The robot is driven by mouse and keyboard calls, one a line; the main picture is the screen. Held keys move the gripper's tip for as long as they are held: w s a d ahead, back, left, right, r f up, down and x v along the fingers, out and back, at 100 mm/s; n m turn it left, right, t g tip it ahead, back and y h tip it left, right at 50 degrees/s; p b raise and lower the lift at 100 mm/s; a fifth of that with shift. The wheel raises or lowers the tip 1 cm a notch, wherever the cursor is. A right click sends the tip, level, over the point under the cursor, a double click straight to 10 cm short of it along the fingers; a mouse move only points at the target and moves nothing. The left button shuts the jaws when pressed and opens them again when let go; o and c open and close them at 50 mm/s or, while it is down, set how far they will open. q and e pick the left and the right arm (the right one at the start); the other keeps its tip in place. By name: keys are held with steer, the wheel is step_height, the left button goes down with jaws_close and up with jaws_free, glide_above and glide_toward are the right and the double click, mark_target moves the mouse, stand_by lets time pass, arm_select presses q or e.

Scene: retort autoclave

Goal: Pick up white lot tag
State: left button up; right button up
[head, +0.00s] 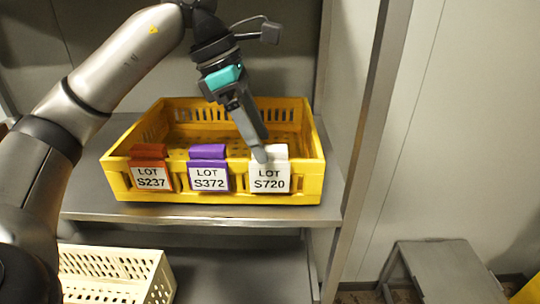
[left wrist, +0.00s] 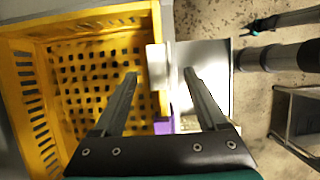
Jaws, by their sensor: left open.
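The white lot tag (head: 269,172), marked LOT S720, hangs over the front wall of the yellow crate (head: 222,196), at the right of the row of tags. My left gripper (head: 262,148) is open above it, pointing down, with a finger overlapping the tag's top edge. In the left wrist view the white tag (left wrist: 156,66) shows between the two open fingertips and a little beyond them. I cannot tell whether a finger touches it. Part of my right arm shows at the top right of the left wrist view; the state of its gripper is unclear.
A purple tag (head: 208,172) marked S372 and a red-brown tag (head: 150,170) marked S237 hang to the left on the same wall. The crate looks empty and stands on a grey shelf (head: 90,195). A cream crate (head: 115,275) is below; a grey stool (head: 445,270) stands right.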

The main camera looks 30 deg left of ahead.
mark_target(270, 157)
arm_select(q)
steer(key=x, duration=0.5)
jaws_close()
stand_by(0.6)
